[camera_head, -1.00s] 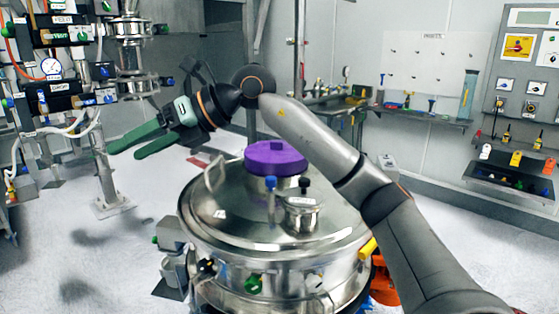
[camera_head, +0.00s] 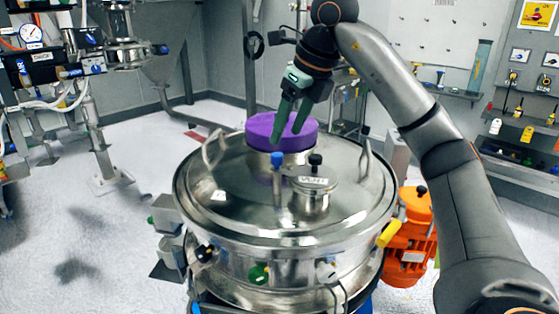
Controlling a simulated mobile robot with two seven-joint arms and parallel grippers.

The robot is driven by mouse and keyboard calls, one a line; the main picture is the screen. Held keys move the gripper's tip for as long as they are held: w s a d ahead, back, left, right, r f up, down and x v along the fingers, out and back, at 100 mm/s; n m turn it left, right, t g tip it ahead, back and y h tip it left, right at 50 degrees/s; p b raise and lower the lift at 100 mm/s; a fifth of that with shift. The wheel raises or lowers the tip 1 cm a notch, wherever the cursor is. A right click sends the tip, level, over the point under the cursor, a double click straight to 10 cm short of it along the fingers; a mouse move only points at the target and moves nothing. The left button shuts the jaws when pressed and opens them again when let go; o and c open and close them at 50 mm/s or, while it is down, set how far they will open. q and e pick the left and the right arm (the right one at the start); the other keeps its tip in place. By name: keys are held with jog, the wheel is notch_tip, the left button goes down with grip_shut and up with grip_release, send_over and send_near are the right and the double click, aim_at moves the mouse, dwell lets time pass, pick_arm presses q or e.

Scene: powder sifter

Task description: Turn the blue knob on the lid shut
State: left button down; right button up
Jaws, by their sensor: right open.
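The blue knob (camera_head: 277,158) stands on a thin upright stem on the shiny steel lid (camera_head: 235,205) of the round sifter. My right gripper (camera_head: 290,138) points down in front of the purple cap (camera_head: 258,130), above and slightly right of the blue knob. Its green fingers are open with a gap between them, and I see nothing held in them. The fingertips look apart from the knob; their exact depth is hard to tell. My left gripper is not in view.
A small steel port with a black knob (camera_head: 315,160) stands right of the blue knob. Lid handles (camera_head: 366,157) rise at the sides. An orange motor (camera_head: 412,240) is at the right. Pipework and a gauge (camera_head: 31,33) are at the left. Floor at the left is clear.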

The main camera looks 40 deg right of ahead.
aim_at(278, 154)
jog(key=x, duration=0.6)
jog(key=shift+w, duration=0.15)
grip_shut()
dwell(0.4)
